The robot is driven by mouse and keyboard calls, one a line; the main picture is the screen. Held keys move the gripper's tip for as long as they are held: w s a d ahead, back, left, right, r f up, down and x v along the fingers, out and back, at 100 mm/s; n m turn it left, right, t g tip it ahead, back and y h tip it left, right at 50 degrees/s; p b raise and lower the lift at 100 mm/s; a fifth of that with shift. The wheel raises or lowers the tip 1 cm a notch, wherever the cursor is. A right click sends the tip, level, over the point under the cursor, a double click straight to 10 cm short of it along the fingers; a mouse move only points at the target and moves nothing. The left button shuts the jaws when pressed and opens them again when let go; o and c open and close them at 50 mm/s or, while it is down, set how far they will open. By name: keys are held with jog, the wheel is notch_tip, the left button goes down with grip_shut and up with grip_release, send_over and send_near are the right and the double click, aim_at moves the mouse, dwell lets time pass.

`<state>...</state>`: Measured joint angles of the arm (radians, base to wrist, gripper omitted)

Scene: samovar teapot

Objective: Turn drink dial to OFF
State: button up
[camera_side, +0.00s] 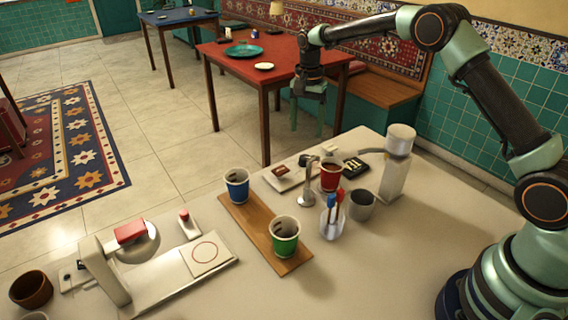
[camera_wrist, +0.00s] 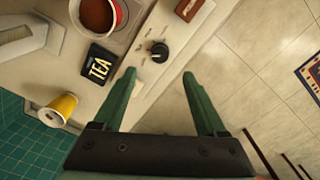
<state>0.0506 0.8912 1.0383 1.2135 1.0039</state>
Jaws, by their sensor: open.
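The black drink dial (camera_wrist: 158,52) sits on the light front panel of the dispenser in the wrist view, with small marks around it too small to read. In the side view the dial (camera_side: 304,160) is a small dark knob. My gripper (camera_wrist: 159,74) is open and empty. In the wrist view its two green fingers appear to either side below the dial, with the dial just past the tips and apart from them. In the side view my gripper (camera_side: 308,85) hangs above and behind the dispenser. I cannot tell the dial's setting.
A black TEA card (camera_wrist: 99,65) lies beside the dial. A wooden board (camera_side: 263,232) bears a blue cup (camera_side: 236,183) and a green cup (camera_side: 285,240).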

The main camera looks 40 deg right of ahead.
aim_at(305, 157)
notch_tip(305, 157, down, 9)
jog(key=shift+f, duration=0.15)
dwell(0.4)
grip_shut()
